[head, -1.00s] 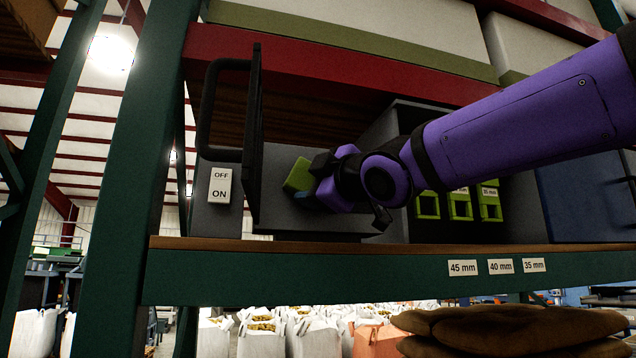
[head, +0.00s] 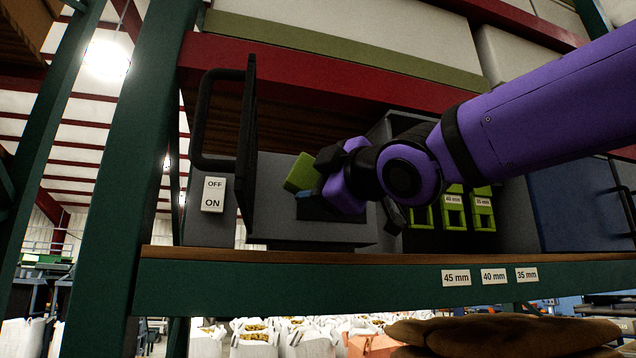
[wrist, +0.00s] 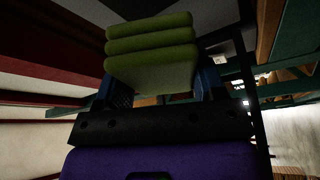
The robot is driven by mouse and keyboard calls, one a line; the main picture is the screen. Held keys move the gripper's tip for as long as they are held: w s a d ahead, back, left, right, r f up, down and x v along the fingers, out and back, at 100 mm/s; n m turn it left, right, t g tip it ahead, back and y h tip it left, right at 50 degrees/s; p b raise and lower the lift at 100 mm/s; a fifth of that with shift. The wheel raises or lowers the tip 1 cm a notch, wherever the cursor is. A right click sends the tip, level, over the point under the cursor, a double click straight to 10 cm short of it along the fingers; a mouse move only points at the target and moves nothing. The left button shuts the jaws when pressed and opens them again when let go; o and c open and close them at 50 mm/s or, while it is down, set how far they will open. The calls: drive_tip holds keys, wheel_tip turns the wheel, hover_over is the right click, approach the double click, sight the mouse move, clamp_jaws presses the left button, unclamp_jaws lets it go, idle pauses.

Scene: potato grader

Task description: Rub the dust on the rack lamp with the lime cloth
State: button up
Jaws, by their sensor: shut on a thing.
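The lime cloth (head: 300,173), a folded green pad, is held in my gripper (head: 308,192) inside the rack bay, above the shelf board. In the wrist view the cloth (wrist: 150,58) shows as several thick folds between the blue fingers of my gripper (wrist: 163,85), which is shut on it. In the head view the cloth is just right of an upright black panel with a handle (head: 248,150). I cannot make out the rack lamp or its dust in either view, nor whether the cloth touches anything.
A grey box with an OFF/ON switch (head: 213,194) stands left of the panel. Lime bins (head: 454,208) sit right of my gripper. A green upright (head: 160,150), a red beam (head: 300,68) and the shelf edge (head: 350,282) frame the bay. Brown sacks (head: 500,333) lie below.

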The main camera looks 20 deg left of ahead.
drive_tip(key=shift+s+d, duration=0.4)
drive_tip(key=shift+s, duration=0.25)
drive_tip(key=shift+s+d, duration=0.4)
drive_tip(key=shift+s, duration=0.25)
